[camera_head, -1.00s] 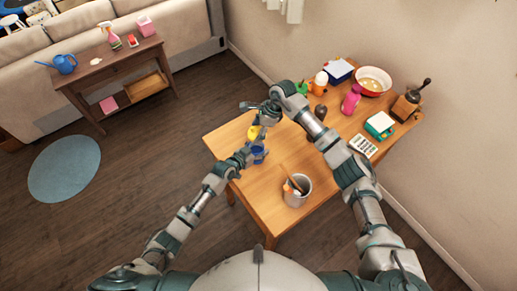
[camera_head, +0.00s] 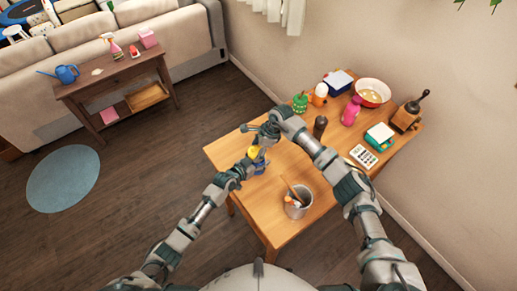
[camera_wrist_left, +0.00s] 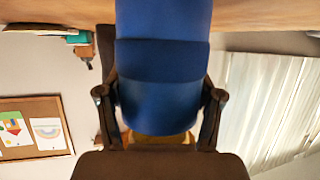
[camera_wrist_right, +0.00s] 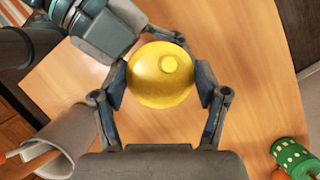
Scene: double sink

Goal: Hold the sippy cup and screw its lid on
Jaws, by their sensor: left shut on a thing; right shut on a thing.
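The blue sippy cup (camera_head: 259,169) is over the left part of the wooden table. My left gripper (camera_wrist_left: 160,100) is shut on its sides, and the cup fills the middle of the left wrist view. The round yellow lid (camera_wrist_right: 160,72), with a small spout knob, is between the fingers of my right gripper (camera_wrist_right: 160,88), which is shut on it from both sides. In the head view the lid (camera_head: 254,152) is right at the cup's top end. A yellow edge (camera_wrist_left: 160,138) also shows there in the left wrist view. I cannot tell how the threads sit.
A grey pot with utensils (camera_head: 298,206) stands near the table's front edge. The table middle is clear.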

